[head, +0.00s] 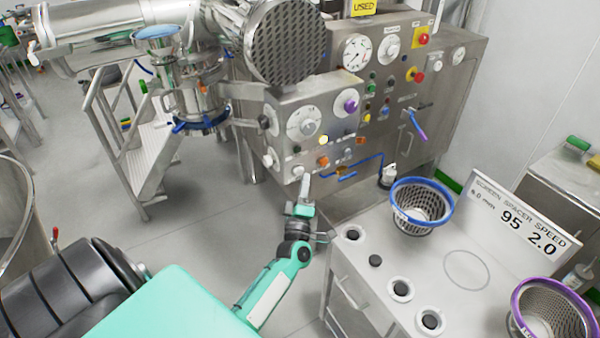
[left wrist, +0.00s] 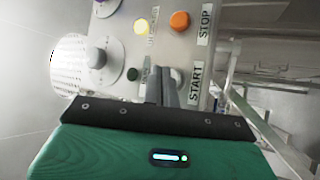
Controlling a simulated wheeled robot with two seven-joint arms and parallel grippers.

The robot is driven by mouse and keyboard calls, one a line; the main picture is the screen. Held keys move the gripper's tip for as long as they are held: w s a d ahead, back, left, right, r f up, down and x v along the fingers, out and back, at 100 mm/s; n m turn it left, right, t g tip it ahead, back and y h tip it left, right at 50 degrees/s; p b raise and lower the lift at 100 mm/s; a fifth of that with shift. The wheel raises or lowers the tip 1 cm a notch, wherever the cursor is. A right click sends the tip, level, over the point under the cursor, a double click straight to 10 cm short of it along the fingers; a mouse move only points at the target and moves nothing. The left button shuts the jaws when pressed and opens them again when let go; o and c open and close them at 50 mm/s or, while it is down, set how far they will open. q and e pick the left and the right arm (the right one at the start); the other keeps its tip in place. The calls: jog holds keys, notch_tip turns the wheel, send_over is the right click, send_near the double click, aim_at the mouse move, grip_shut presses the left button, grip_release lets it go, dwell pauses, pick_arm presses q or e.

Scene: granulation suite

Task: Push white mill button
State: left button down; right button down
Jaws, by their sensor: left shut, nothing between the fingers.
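The white mill button (left wrist: 178,75) sits beside the START label on the steel control panel (head: 285,112). In the head view the white button (head: 298,170) shows at the panel's lower edge. My left gripper (head: 305,182) is shut and empty, its fingertips right at this button. In the left wrist view the closed fingers (left wrist: 166,78) cover part of the button. I cannot tell whether they touch it. My right gripper is not in view.
An orange button (left wrist: 180,20) by the STOP label, a lit yellow button (left wrist: 142,26) and a green button (left wrist: 133,74) are close by. A steel cabinet (head: 460,250) with a blue-rimmed basket (head: 421,206) stands to the right. Open floor lies left of my arm.

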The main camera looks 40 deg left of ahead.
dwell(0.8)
pick_arm(q)
jog(key=shift+a, duration=0.1)
jog(key=shift+w+a, duration=0.2)
jog(key=shift+a, duration=0.1)
jog(key=shift+a, duration=0.1)
dwell(0.4)
